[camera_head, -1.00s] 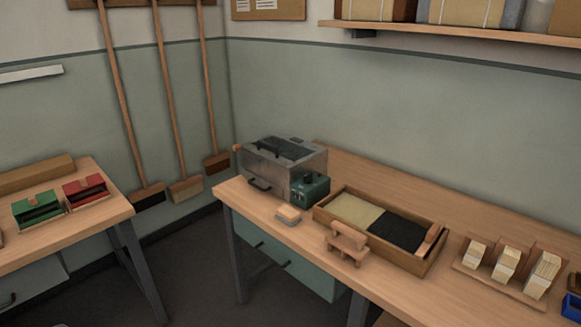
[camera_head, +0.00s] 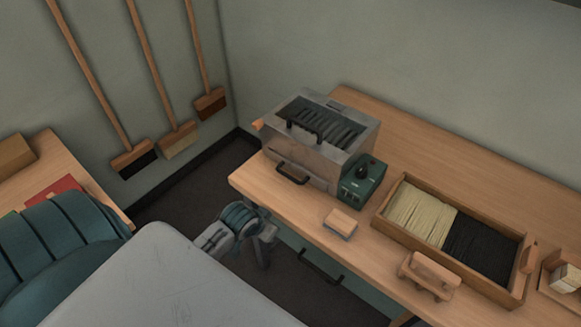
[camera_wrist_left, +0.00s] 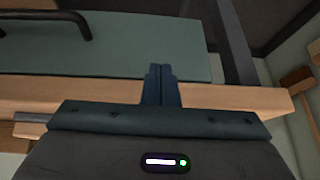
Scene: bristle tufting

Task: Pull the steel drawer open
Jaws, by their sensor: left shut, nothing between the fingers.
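The steel box (camera_head: 345,135) stands on the bench, with slots and a black bar on its top. Its steel drawer (camera_head: 325,182) is low in the front face, looks pushed in, and has a black handle (camera_head: 293,175). My left arm comes in from the left, its wrist (camera_head: 240,222) off the bench's front edge, below and left of the handle and apart from it. The fingers cannot be made out there. In the left wrist view my left gripper (camera_wrist_left: 161,72) has its fingers together and empty, in front of the bench edge. My right gripper is not in view.
A green control box (camera_head: 362,180) adjoins the steel box. A small wooden block (camera_head: 341,222), a fibre tray (camera_head: 400,184) and a wooden tool (camera_head: 428,274) lie to the right. A teal under-bench drawer (camera_wrist_left: 120,62) with a black handle (camera_wrist_left: 70,20) shows in the wrist view.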

